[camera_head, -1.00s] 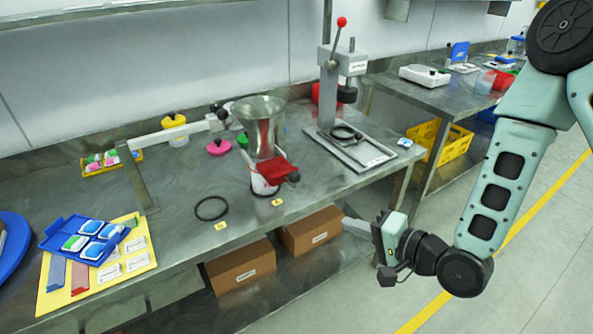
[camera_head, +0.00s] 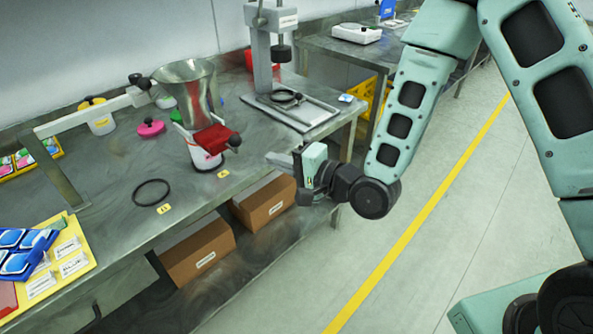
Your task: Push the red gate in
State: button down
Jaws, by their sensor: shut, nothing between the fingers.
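The red gate (camera_head: 215,137) is a flat red plate with a dark round knob (camera_head: 234,141) at its right end. It sticks out to the right below the metal hopper (camera_head: 188,92), above a white container (camera_head: 205,160) on the steel bench. My gripper (camera_head: 268,157) is shut and empty. In the picture it is just right of and slightly below the knob, near the bench's front edge, with its tips pointing left. A gap shows between the tips and the knob. How far apart they are in depth I cannot tell.
A black ring (camera_head: 151,192) lies on the bench left of the container. A press (camera_head: 266,50) stands behind to the right. A pink lid (camera_head: 151,128) is left of the hopper. Cardboard boxes (camera_head: 197,250) sit on the lower shelf. The floor to the right is clear.

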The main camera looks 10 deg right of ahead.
aim_at(240, 144)
jog(key=p+x, duration=0.1)
jog(key=x, duration=0.2)
jog(key=r+p+x, duration=0.1)
jog(key=x, duration=0.2)
jog(key=shift+w+a+r, duration=0.15)
jog(key=shift+w+a, duration=0.15)
jog(key=shift+a, duration=0.05)
jog(key=w+d+r+b+x, duration=0.1)
jog(key=b+x, duration=0.1)
jog(key=x, duration=0.6)
jog(key=shift+w, duration=0.25)
